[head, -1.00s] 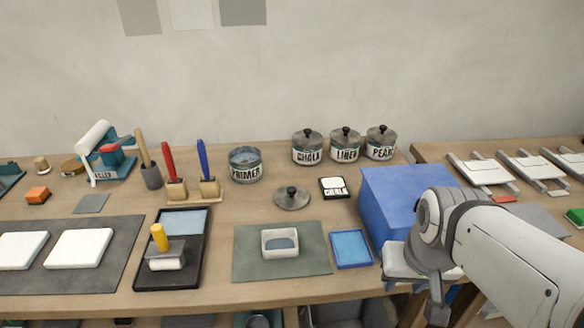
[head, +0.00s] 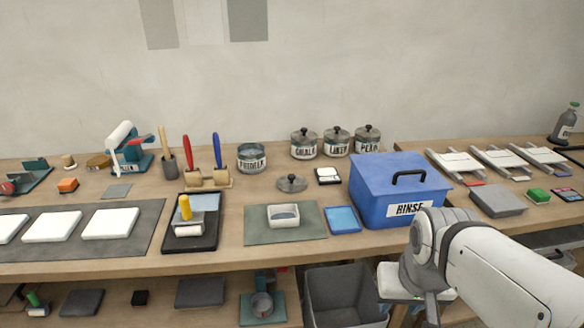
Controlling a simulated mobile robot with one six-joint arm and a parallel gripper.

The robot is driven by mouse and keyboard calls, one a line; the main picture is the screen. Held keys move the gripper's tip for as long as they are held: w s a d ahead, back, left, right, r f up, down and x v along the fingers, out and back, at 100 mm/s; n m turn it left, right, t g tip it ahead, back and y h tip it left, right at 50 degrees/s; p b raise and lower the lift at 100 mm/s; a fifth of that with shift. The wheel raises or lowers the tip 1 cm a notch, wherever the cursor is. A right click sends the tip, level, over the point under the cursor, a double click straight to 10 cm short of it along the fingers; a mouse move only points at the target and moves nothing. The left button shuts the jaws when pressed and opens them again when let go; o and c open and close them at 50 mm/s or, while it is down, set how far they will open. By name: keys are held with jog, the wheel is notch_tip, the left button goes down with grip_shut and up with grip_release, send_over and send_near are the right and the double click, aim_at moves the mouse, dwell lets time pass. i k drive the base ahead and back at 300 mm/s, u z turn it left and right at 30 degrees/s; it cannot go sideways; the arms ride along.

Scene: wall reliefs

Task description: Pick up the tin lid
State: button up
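The tin lid (head: 291,183) is a round grey metal disc with a dark knob on top. It lies on the wooden bench, in front of and between the open PRIMER tin (head: 251,157) and the lidded CHALK tin (head: 304,144). The PRIMER tin has no lid on it. My arm reaches in from the lower right in the head view, below and right of the lid and well apart from it. My gripper's fingers are not visible in the head view.
A blue RINSE box (head: 398,190) with a black handle stands right of the lid. A small white-topped block (head: 327,176) is close to the lid's right. A white dish (head: 283,216) on a green mat and a blue tray (head: 342,220) lie in front.

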aim_at(291, 184)
jog(key=z, duration=0.15)
jog(key=i, duration=0.95)
jog(key=u, duration=0.05)
